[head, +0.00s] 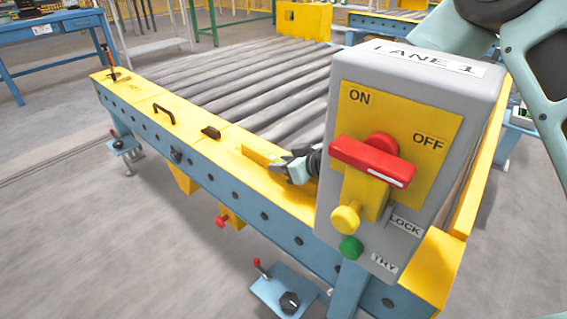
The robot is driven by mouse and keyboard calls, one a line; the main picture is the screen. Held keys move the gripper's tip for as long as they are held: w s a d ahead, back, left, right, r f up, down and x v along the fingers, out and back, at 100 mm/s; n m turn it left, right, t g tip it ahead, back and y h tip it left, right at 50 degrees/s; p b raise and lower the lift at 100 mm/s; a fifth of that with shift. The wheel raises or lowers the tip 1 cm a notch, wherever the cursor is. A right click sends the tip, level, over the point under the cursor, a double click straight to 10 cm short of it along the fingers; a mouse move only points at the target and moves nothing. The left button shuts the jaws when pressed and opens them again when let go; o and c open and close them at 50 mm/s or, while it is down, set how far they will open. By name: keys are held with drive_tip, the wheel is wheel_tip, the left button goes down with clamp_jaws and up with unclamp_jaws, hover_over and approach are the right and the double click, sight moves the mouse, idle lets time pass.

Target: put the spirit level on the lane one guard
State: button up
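The lane one guard (135,96) is the long yellow cover along the near edge of the roller conveyor. A small yellow bar-like piece (259,153) stands out from the top of the guard, just left of my gripper; it may be the spirit level, but it blends with the yellow. My gripper (284,165) is low over the guard, pointing left, its tips at or very near that piece. The wrist behind it is hidden by the grey control box. I cannot tell whether the fingers are open or shut, or touching the piece.
The grey LANE 1 control box (483,100) with its red switch (375,158) fills the right foreground. Black handles (164,115) and a dark fitting (211,132) stand on the guard. Grey rollers (265,85) lie behind it. A blue table (45,30) stands at upper left.

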drive_tip(key=shift+o, duration=0.5)
drive_tip(key=shift+r, duration=0.1)
drive_tip(key=shift+s+d+r, duration=0.1)
drive_tip(key=shift+d+r, duration=0.05)
drive_tip(key=shift+r, duration=0.05)
drive_tip(key=p+v, duration=0.3)
drive_tip(key=v, duration=0.8)
drive_tip(key=shift+s+d+r, duration=0.15)
drive_tip(key=shift+s, duration=0.05)
drive_tip(key=shift+p, duration=0.3)
